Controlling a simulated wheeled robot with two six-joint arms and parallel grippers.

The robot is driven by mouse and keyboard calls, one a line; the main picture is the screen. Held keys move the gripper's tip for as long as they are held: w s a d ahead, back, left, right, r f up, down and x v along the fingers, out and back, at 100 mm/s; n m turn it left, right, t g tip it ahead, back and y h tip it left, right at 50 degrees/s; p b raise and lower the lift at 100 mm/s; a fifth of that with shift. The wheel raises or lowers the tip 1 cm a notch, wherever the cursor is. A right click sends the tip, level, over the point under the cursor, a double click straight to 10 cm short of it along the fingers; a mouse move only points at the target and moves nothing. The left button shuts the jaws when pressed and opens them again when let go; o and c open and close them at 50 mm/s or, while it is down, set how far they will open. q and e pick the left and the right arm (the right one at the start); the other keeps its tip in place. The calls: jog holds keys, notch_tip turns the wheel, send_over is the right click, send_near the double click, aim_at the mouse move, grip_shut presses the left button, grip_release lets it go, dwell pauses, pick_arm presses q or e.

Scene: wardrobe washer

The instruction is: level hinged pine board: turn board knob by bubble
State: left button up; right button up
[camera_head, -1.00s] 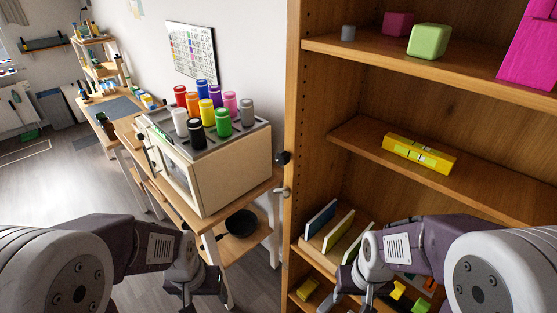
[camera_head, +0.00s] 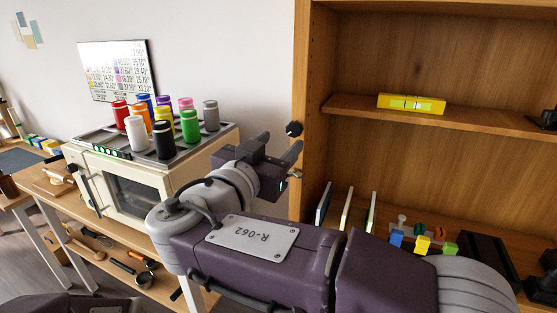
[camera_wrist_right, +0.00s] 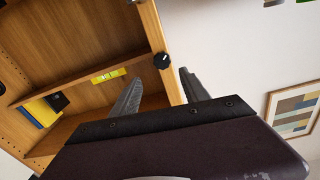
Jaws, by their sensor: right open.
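The hinged pine board (camera_head: 470,121) is a shelf inside the wooden cabinet. In the head view its front edge drops toward the right. A yellow spirit level (camera_head: 411,103) lies on it; it also shows in the wrist view (camera_wrist_right: 108,76). Its bubble is too small to read. A round black knob (camera_head: 293,129) sits on the cabinet's left side. My right gripper (camera_head: 281,143) is open and empty, just short of the knob. In the right wrist view the knob (camera_wrist_right: 162,61) appears between the spread fingers (camera_wrist_right: 159,78), slightly beyond their tips. My left gripper is out of view.
A cream oven (camera_head: 140,180) carries a tray of coloured jars left of my right arm. A pale hook or knob (camera_head: 296,175) sits below the black knob. Upright panels (camera_head: 346,208) and small coloured blocks (camera_head: 422,244) stand on the lower shelf.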

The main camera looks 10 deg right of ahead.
aim_at(293, 131)
jog(key=p+x, duration=0.2)
jog(key=x, duration=0.6)
jog(key=shift+w+f, duration=0.2)
jog(key=shift+w+p, duration=0.3)
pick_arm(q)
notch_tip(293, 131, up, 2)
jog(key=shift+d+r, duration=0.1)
pick_arm(e)
jog(key=shift+f, duration=0.1)
grip_shut()
